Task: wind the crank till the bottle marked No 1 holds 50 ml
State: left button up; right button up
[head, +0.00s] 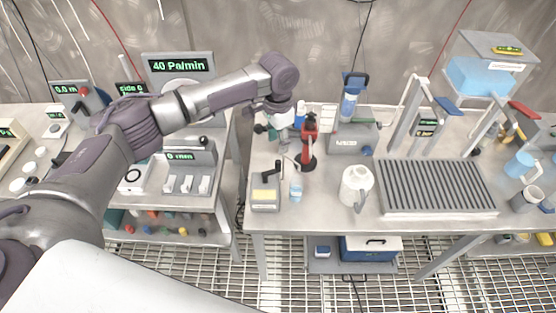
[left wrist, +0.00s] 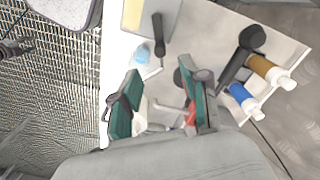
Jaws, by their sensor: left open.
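A small grey box (head: 265,197) with a yellow label and a black crank handle (head: 273,171) stands near the table's front left edge. The crank handle also shows in the left wrist view (left wrist: 158,32). A small bottle (head: 296,191) with a pale blue tint stands just right of the box, and it shows in the left wrist view too (left wrist: 142,53). Its marking and level are too small to read. My left gripper (head: 277,132) is open above the table, behind the crank and apart from it. Its teal fingers (left wrist: 168,82) are spread in the left wrist view. My right gripper is not in view.
A red stand (head: 308,150) is close to my left gripper. A white jug (head: 355,186) and a ribbed grey tray (head: 388,211) stand to the right. A blue-topped bottle (head: 350,97) is behind. A gap separates the left bench from this table. Bare tabletop lies in front of the jug.

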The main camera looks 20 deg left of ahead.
aim_at(278, 162)
pick_arm(q)
notch_tip(278, 162, down, 10)
jog(key=shift+r+p, duration=0.1)
jog(key=shift+p, duration=0.85)
grip_shut()
